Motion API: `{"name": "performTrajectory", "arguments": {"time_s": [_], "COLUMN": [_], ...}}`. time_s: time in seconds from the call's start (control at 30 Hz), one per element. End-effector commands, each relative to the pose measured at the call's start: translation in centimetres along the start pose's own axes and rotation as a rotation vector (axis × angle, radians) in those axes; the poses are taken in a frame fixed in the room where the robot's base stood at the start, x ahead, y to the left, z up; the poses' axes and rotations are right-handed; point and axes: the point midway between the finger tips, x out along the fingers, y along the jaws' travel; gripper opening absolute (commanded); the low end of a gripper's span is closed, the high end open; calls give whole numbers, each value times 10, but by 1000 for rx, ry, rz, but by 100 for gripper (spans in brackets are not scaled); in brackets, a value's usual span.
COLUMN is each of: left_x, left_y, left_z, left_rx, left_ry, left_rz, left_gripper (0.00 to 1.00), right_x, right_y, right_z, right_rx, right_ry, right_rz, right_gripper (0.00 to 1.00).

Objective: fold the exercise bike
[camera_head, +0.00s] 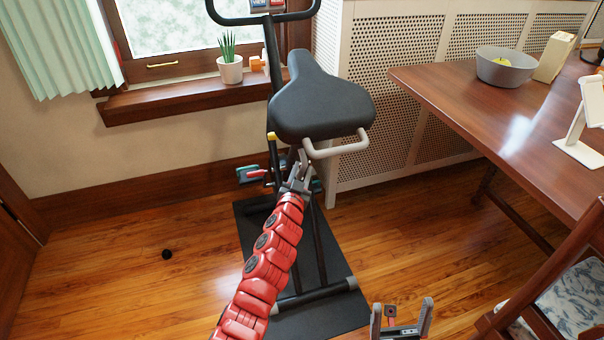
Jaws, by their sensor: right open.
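The exercise bike (320,100) stands upright on a dark mat (345,312), with a black saddle, a pale grey handle (340,146) behind the saddle, and black handlebars at the top. My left gripper (302,160), at the end of the red arm, is just below the saddle, close to the left end of the grey handle. Its fingers are small and overlap the frame, so I cannot tell whether they touch or grip anything. The arm hides part of the bike's lower frame. My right gripper (402,312) is open and empty at the bottom edge, right of the bike's rear foot.
A wooden desk (480,100) with a grey bowl (507,68) stands at the right, a wooden chair (545,270) at the lower right. A perforated radiator cover (385,90) and windowsill are behind the bike. A small black ball (167,254) lies on the open floor at left.

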Motion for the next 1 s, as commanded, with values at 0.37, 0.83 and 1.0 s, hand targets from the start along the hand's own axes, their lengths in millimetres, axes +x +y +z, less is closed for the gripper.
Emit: {"name": "performTrajectory", "arguments": {"time_s": [0.37,0.83,1.0], "left_x": [3,3,3], "left_y": [0,0,0], "left_z": [0,0,1], "left_rx": [0,1,1], "left_ry": [-1,-1,-1], "left_rz": [1,1,1], "left_gripper": [31,0,0], "right_x": [0,0,-1], "right_y": [0,0,0], "right_z": [0,0,0], "right_rx": [-1,0,-1], "right_ry": [2,2,2], "right_rz": [-1,-1,-1], "right_gripper": [84,84,84]}}
